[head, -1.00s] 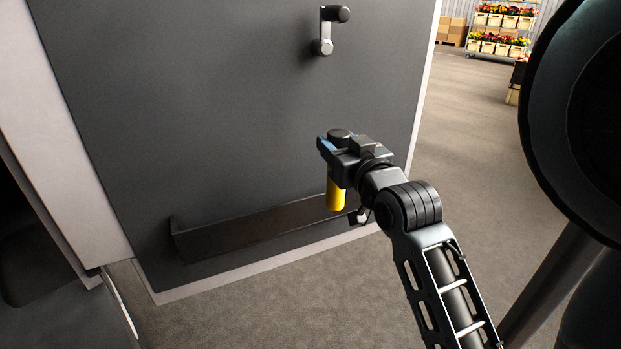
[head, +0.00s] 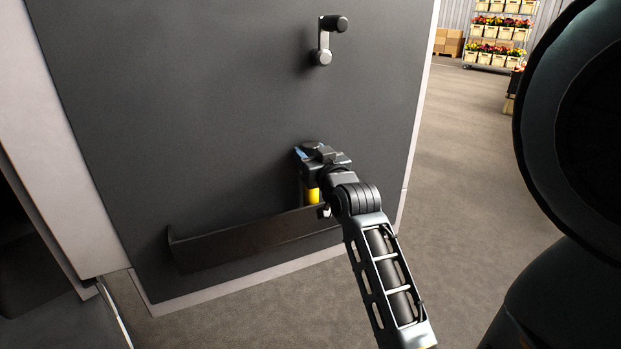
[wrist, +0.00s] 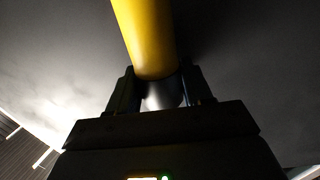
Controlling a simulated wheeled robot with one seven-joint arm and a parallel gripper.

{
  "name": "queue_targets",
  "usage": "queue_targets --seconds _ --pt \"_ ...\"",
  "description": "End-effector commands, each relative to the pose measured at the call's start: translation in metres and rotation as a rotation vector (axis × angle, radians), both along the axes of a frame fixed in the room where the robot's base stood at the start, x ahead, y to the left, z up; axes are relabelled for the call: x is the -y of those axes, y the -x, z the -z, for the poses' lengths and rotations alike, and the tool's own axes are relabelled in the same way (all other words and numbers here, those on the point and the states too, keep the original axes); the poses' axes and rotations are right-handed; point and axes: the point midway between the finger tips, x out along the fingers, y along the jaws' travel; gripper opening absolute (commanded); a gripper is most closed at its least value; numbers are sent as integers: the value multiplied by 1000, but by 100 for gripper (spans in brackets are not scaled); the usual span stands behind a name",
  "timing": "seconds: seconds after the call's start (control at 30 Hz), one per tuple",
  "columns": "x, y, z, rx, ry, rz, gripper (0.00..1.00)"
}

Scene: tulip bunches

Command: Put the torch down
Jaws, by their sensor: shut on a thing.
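The torch (head: 312,193) has a yellow body and is held upright in my gripper (head: 303,150), which is shut on its dark upper part. In the head view the torch's lower end is hidden behind the front wall of a dark ledge (head: 230,242) on the grey panel. I cannot tell whether the torch touches the bottom of the ledge. In the wrist view the yellow torch body (wrist: 147,38) runs away from between the two fingers (wrist: 160,92).
The grey panel (head: 200,110) stands upright behind the ledge, with a crank handle (head: 325,40) above my gripper. The ledge is clear to the left of the torch. Open floor (head: 460,160) lies to the right, with a flower rack (head: 497,35) far behind.

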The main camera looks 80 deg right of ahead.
Motion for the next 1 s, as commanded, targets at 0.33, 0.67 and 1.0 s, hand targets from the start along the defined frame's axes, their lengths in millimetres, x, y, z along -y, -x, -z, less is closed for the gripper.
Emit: queue_targets --seconds 0.33,0.67,1.0 --pt "0 0 38 0 -1 -1 0" --pt "3 -3 60 3 2 0 0" --pt "3 -3 64 1 -1 -1 54"
